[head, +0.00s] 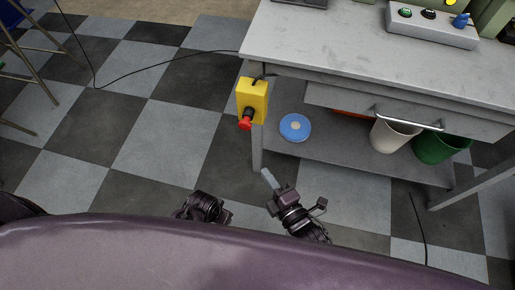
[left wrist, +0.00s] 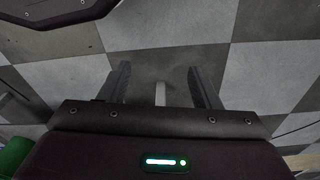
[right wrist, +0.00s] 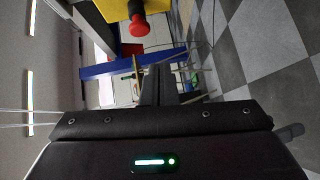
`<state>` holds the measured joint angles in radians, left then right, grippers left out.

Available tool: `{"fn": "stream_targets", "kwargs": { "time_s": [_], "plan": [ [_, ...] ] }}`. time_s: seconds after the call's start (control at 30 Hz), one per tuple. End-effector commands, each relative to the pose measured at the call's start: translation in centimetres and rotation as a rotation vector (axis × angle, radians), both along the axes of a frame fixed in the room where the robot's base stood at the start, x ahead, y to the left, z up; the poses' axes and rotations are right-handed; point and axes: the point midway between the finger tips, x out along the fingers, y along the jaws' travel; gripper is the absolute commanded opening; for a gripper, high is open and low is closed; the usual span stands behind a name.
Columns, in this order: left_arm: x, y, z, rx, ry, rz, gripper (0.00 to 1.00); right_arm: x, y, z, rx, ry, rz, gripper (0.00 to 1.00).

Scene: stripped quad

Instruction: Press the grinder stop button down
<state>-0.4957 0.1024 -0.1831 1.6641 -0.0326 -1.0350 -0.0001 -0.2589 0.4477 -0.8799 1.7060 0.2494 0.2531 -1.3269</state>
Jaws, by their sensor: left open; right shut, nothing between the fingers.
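The grinder stop is a yellow box (head: 252,99) fixed at the left front corner of the grey workbench, with a red mushroom button (head: 245,123) on its front. In the right wrist view the red button (right wrist: 139,26) shows at the top, on the yellow box (right wrist: 118,8). My right gripper (head: 267,176) is shut and empty, below and to the right of the button in the head view, apart from it. Its closed fingers (right wrist: 159,80) point just below the button in the right wrist view. My left gripper (left wrist: 160,85) is open and empty above the floor.
The workbench (head: 340,50) has a drawer with a bar handle (head: 408,121). Its lower shelf holds a blue disc (head: 295,127), a white bin (head: 392,134) and a green bin (head: 440,147). A button panel (head: 432,25) sits on top.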

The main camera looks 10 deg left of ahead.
Motion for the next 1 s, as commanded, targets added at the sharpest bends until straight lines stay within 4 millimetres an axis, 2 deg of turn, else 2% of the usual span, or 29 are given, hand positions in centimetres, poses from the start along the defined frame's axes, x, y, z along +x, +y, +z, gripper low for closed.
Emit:
{"fn": "stream_targets", "kwargs": {
  "time_s": [0.03, 0.23, 0.6, 0.77, 1.0],
  "plan": [
    [0.2, -0.1, -0.5, -0.001, -0.003, -0.001, 0.57, -0.5, 0.7, 0.2, 0.002, -0.044, 0.019, 0.00],
    [0.5, -0.2, 0.3, 0.000, -0.001, -0.003, 0.57, -1.4, 1.7, 2.0, -0.002, -0.127, 0.048, 0.00],
    [0.6, -0.2, 0.5, 0.000, -0.002, -0.003, 0.57, -1.2, 1.9, 2.2, -0.002, -0.128, 0.048, 0.00],
    [0.7, -0.3, 0.9, -0.001, -0.002, -0.004, 0.57, 0.0, 3.0, 2.2, 0.000, -0.129, 0.047, 0.00],
    [0.8, -0.5, 2.5, -0.002, 0.002, -0.012, 0.57, 3.6, 6.4, 2.2, 0.002, -0.128, 0.046, 0.00]
  ]
}}
